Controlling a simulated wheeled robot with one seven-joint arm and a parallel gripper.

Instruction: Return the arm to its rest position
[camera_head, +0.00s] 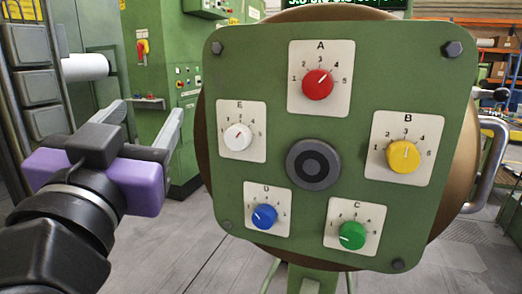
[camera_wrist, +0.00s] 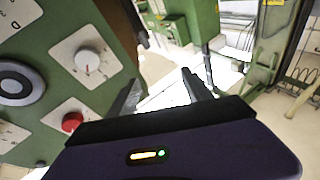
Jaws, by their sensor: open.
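The panel (camera_head: 255,90) carries a red knob A (camera_head: 317,85), yellow knob B (camera_head: 403,156), green knob C (camera_head: 352,235), blue knob D (camera_head: 264,216) and white knob E (camera_head: 238,137).
A dark round button (camera_head: 314,164) sits in the panel's middle. A curved metal handle (camera_head: 493,165) stands at the right. Grey floor (camera_head: 165,250) shows clear at lower left. The wrist view shows the panel (camera_wrist: 105,25) close at left.

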